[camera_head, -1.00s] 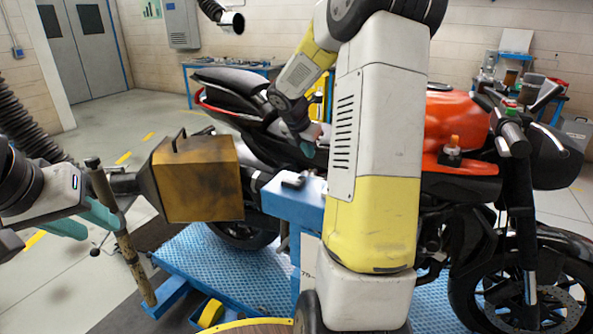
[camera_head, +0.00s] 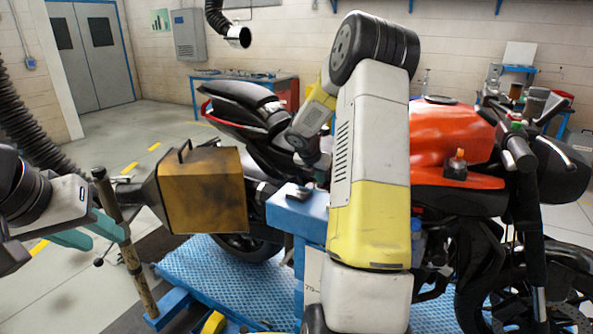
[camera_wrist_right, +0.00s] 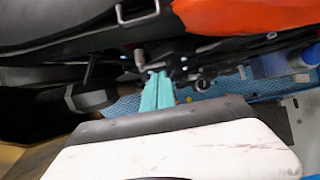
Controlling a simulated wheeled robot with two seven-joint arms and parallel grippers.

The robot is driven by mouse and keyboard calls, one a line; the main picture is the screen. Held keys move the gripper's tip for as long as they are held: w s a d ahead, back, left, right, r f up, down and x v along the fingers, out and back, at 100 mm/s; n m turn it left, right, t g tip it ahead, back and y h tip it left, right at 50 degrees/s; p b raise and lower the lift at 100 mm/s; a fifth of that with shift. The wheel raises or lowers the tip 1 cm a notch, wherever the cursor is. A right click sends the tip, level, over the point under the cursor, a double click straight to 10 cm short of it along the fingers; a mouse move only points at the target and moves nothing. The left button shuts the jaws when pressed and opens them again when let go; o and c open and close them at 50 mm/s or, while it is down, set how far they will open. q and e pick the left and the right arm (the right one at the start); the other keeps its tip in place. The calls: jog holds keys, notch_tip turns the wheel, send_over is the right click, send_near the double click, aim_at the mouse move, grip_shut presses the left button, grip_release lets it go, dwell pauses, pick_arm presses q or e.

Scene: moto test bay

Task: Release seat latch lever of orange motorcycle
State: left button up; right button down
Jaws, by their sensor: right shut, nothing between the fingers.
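The orange motorcycle (camera_head: 452,135) stands side-on, with its black seat and tail (camera_head: 240,98) to the left. My right arm reaches across its middle in the head view and hides much of its side. In the right wrist view my right gripper (camera_wrist_right: 157,88) is shut and empty, its teal fingers together under the bike's underside. A small metal peg or lever (camera_wrist_right: 140,57) is close to the fingertips; I cannot tell whether it is the latch lever or whether they touch. My left gripper (camera_head: 92,232) is open beside a worn upright bar (camera_head: 123,237), away from the motorcycle.
The bike is above a blue ribbed lift platform (camera_head: 200,268). A yellow-brown extraction hood (camera_head: 203,190) stands by its rear, close to my left gripper. A blue post (camera_head: 297,215) stands at the near side. A workbench (camera_head: 215,90) is behind.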

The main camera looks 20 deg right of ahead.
jog(key=x, duration=0.6)
jog(key=shift+f, duration=0.2)
jog(key=shift+w+d, duration=0.1)
